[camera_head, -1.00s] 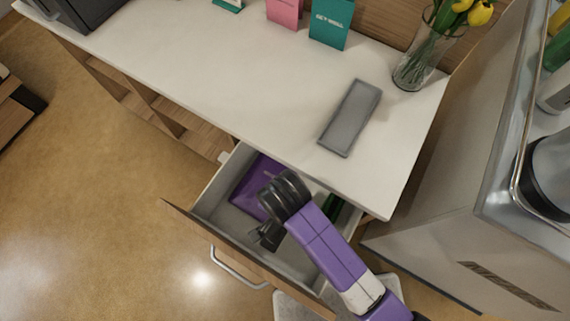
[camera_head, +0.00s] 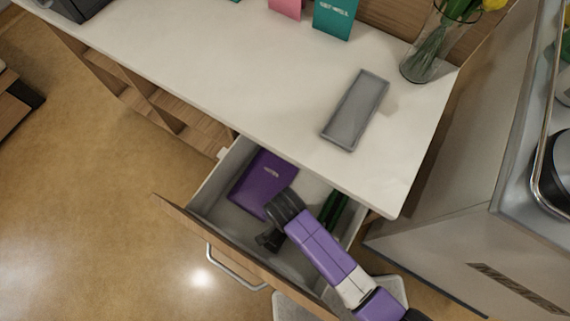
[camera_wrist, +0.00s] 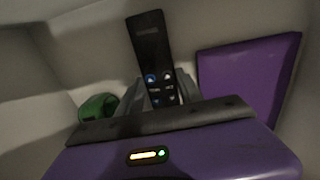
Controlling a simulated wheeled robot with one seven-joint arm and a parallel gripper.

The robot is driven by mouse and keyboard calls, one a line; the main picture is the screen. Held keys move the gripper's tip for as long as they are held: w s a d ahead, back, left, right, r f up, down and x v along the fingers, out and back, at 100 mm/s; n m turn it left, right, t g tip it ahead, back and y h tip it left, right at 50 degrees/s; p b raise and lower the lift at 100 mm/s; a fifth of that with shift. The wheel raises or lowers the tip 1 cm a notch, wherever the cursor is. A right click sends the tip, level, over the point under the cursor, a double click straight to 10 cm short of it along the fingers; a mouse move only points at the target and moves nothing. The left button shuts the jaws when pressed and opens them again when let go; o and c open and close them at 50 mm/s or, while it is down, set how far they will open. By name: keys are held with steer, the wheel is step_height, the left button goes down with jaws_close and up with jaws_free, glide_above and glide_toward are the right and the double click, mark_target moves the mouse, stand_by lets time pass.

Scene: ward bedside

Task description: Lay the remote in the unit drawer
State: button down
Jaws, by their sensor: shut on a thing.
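The black remote (camera_wrist: 150,58) shows in the wrist view, held between the fingers of my gripper (camera_wrist: 159,92), with its far end sticking out beyond them. In the head view my gripper (camera_head: 268,240) is low inside the open unit drawer (camera_head: 222,212); the remote is hard to make out there. A purple book (camera_head: 265,180) lies in the drawer's back left part and also shows right of the remote in the wrist view (camera_wrist: 247,75). A green object (camera_head: 335,208) lies on the drawer's right side. Whether the remote touches the drawer floor I cannot tell.
The white unit top (camera_head: 225,85) overhangs the drawer's back. On it are an empty grey tray (camera_head: 356,110), a glass vase (camera_head: 428,55) and standing cards (camera_head: 335,15). The drawer front (camera_head: 235,250) with its handle faces the open floor. A grey cabinet (camera_head: 470,160) stands at right.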

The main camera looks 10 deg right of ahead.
steer(key=shift+f, duration=0.15)
steer(key=c, duration=0.8)
jaws_free()
steer(key=shift+o, duration=0.2)
step_height(320, 180, up, 12)
steer(key=p, duration=0.3)
steer(key=shift+r, duration=0.2)
